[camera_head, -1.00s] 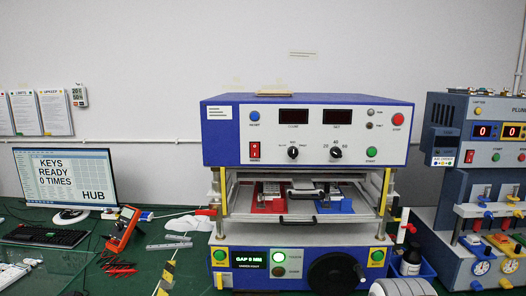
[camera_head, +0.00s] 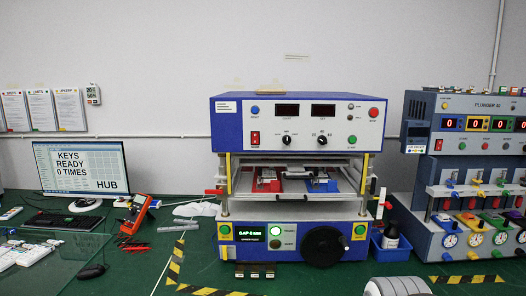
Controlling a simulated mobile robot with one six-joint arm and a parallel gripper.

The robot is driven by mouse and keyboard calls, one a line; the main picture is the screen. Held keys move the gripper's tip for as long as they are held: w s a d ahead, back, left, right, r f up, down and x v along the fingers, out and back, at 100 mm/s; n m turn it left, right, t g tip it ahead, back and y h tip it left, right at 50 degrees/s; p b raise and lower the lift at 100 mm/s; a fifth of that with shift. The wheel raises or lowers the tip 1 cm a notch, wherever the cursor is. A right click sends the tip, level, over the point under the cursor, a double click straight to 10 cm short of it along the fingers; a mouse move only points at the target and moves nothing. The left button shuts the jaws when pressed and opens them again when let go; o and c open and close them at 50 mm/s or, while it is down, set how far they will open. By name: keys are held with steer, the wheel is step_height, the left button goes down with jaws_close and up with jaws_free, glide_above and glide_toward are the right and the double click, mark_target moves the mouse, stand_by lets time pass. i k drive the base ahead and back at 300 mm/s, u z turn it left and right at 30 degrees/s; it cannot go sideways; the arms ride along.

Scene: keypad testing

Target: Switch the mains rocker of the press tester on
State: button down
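The press tester (camera_head: 230,130) is a blue and white bench machine in the middle of the view. Its mains rocker (camera_head: 255,138) is a small red switch at the left of the upper front panel. Which way the rocker is tipped is too small to tell. The two display windows (camera_head: 286,111) above it are dark. Below, a drawer holds a red fixture and a blue fixture, and a small green screen (camera_head: 251,233) is lit. My gripper is not in view; a pale rounded part, probably of my arm, shows at the bottom edge, apart from the tester.
A grey-blue plunger machine (camera_head: 445,180) with lit displays stands on the right. A monitor (camera_head: 80,168), keyboard and orange meter (camera_head: 138,208) are on the left. Yellow-black tape marks the green bench (camera_head: 130,272) before the tester.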

mark_target(255, 136)
steer(key=u, duration=0.2)
steer(key=i, duration=1.2)
steer(key=z, duration=0.6)
